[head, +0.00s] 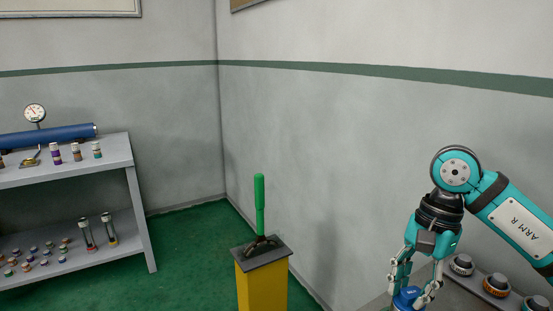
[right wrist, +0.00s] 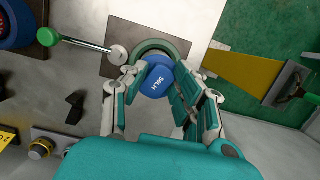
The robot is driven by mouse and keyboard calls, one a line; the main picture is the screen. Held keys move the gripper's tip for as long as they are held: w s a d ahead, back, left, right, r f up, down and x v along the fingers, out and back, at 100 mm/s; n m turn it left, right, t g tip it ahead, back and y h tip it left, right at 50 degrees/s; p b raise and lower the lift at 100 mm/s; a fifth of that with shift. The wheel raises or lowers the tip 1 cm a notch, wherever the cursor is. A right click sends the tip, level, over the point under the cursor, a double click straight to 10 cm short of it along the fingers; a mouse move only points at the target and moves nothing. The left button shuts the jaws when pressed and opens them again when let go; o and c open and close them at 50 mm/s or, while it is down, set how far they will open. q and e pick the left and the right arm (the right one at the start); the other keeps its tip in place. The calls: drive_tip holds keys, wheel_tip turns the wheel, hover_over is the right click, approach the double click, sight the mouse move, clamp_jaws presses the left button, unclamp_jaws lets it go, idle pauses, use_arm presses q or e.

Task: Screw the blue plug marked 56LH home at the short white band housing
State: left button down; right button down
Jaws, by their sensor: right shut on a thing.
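I cannot tell whether the plug is in the ring's opening. No white band can be made out. My left gripper is not in view.
A rod with a green knob (right wrist: 47,37) lies beside the ring. Several dark knobs (head: 496,284) line the bench at right. A yellow pedestal (head: 262,287) with an upright green handle (head: 260,205) stands mid-floor. A grey shelf (head: 135,205) with small parts is at left.

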drive_tip(key=shift+s+f, duration=0.1)
drive_tip(key=shift+s, duration=0.05)
drive_tip(key=c, duration=0.9)
unclamp_jaws()
drive_tip(key=shift+d, duration=0.2)
drive_tip(key=shift+c, duration=0.2)
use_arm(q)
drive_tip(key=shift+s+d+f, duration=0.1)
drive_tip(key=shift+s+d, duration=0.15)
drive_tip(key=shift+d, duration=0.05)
use_arm(e)
drive_tip(key=shift+a, duration=0.1)
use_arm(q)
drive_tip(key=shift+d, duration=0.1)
